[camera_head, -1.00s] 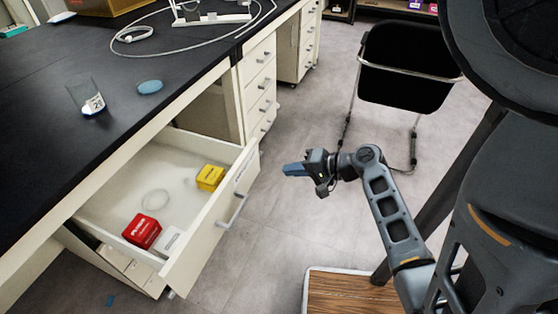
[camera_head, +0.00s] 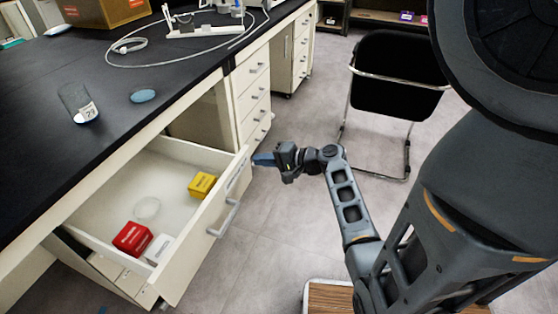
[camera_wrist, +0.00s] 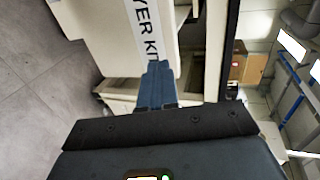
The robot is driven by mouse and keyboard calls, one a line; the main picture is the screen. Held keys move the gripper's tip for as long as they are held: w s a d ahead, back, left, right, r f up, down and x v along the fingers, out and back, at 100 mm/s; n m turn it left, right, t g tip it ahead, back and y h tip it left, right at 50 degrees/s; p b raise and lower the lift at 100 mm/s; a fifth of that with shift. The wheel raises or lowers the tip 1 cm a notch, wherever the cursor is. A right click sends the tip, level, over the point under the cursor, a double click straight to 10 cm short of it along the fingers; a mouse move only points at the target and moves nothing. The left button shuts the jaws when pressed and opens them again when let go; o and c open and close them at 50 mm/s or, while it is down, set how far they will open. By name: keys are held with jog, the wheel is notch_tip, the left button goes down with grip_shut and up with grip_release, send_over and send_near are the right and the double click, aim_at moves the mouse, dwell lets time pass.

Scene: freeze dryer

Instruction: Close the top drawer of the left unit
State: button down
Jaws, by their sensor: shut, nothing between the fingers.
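The top drawer (camera_head: 196,239) of the left unit is pulled out from under the black bench top in the head view. Its front carries a bar handle (camera_head: 225,218) and a label. My gripper (camera_head: 262,159) is shut and empty, with its blue fingers at the far upper end of the drawer front. In the wrist view the shut fingers (camera_wrist: 156,85) point at the white drawer front (camera_wrist: 120,20), just below its printed label. I cannot tell whether they touch it. Inside the drawer are a red box (camera_head: 132,238), a yellow box (camera_head: 201,185), a white box (camera_head: 159,249) and a clear round dish (camera_head: 147,208).
The black bench top (camera_head: 60,170) holds a glass beaker (camera_head: 78,103), a blue disc (camera_head: 143,96) and a coiled tube. Another drawer unit (camera_head: 252,90) stands beyond the open drawer. A black chair (camera_head: 397,75) stands at upper right. The floor between is clear.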

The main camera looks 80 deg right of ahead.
aim_at(244, 156)
jog(key=shift+w+d, duration=0.15)
jog(key=shift+w, duration=0.55)
jog(key=shift+w+d, duration=0.15)
jog(key=shift+w, duration=0.55)
jog(key=shift+w, duration=0.1)
jog(key=shift+w+d, duration=0.1)
jog(key=shift+w, duration=0.15)
jog(key=w+d+b, duration=0.3)
jog(key=w+b, duration=0.1)
jog(key=w, duration=1)
jog(key=w+d+b, duration=0.4)
jog(key=w, duration=1.1)
jog(key=shift+r, duration=0.15)
jog(key=shift+w+a+r, duration=0.1)
jog(key=shift+w, duration=0.1)
